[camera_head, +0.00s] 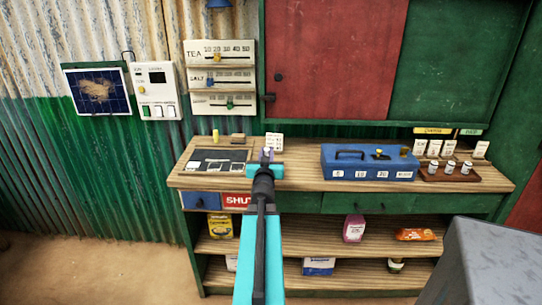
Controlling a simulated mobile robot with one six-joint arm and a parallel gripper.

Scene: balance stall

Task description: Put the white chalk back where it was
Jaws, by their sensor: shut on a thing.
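My gripper (267,155) is above the counter, just right of the dark slate (235,155). It is shut on a small pale thing at its tips, which looks like the white chalk (267,150). The gripper hides most of it, and its exact shape is too small to tell. The slate lies flat on the left of the counter with several pale-edged marks or cards along its front. A brown block (238,138) lies behind the slate, and a small yellow upright piece (215,136) stands at its back left.
A white card (274,141) stands just behind. A blue cash box (368,163) is to the right, then a brown tray (436,174) with small jars. Shelves below hold goods.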

